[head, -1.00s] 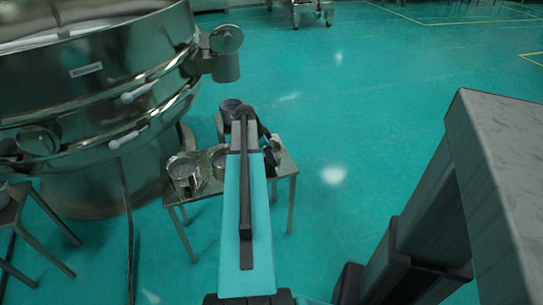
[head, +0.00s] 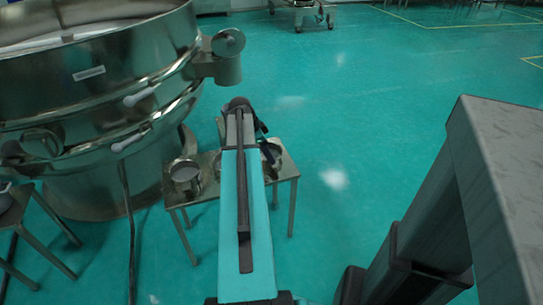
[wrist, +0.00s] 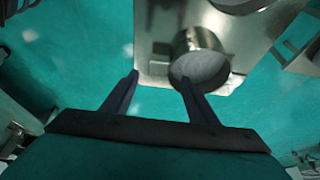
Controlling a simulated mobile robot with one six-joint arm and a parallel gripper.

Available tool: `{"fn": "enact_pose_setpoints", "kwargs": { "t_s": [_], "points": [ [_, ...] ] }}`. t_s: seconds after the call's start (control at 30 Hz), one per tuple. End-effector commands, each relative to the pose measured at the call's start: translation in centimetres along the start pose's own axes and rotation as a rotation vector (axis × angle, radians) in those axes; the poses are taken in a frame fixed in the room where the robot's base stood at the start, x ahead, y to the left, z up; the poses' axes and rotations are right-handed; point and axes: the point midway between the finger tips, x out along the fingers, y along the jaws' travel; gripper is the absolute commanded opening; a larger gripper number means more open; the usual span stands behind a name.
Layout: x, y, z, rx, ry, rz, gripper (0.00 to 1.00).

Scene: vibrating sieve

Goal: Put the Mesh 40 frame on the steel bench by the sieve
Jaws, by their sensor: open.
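Round metal frames stand on a small steel bench (head: 207,197) by the large sieve (head: 90,85). One frame (head: 185,173) shows at the bench's left, and part of another (head: 272,154) shows right of my arm. I cannot read any label, so I cannot tell which is Mesh 40. In the wrist view, a round frame with a grey mesh face (wrist: 200,70) is on the bench top (wrist: 155,62). My gripper (wrist: 160,79) is open and empty, with its right fingertip overlapping that frame's left edge.
Another small steel bench (head: 14,205) stands at the left edge. A motor-like fitting (head: 227,55) juts from the sieve's right side. A wheeled steel cart (head: 303,14) is at the back. The green floor (head: 400,90) right of the bench is clear.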

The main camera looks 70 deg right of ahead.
Motion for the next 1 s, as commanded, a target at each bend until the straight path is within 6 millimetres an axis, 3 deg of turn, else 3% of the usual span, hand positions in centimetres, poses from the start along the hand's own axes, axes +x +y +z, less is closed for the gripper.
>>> {"fn": "enact_pose_setpoints", "kwargs": {
  "t_s": [0.2, 0.4, 1.0],
  "points": [
    [-3.8, 0.0, 0.0, 0.0, 0.0, -0.002, 0.53],
    [-5.9, 0.0, 0.0, 0.0, 0.0, 0.0, 0.53],
    [-6.7, 0.0, 0.0, 0.0, 0.0, 0.0, 0.53]
  ]
}}
